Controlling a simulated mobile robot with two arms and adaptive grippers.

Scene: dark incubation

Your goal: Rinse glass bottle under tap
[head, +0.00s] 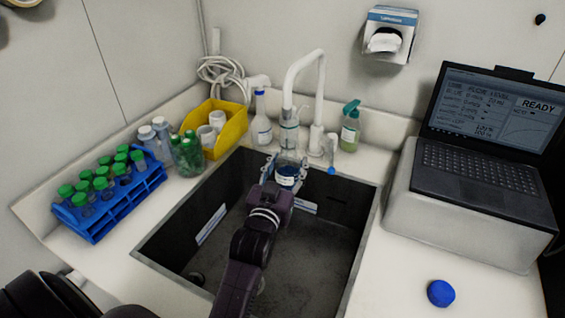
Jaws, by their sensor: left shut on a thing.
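The glass bottle (288,172) is clear with a dark blue lower part or label. It is upright over the far edge of the sink, directly below the white tap (304,62). My left gripper (286,166) is shut around the bottle, with a fingertip showing on each side. My left arm reaches over the sink (330,252) from the front. The bottle's top meets the spout's end in the picture, and I cannot tell whether they touch. No water stream can be made out. My right gripper is not in view.
A blue rack (92,228) of green-capped tubes stands left. A yellow bin (232,128), a spray bottle (261,122) and a green soap bottle (350,128) line the back. A laptop (480,165) stands right on a white block.

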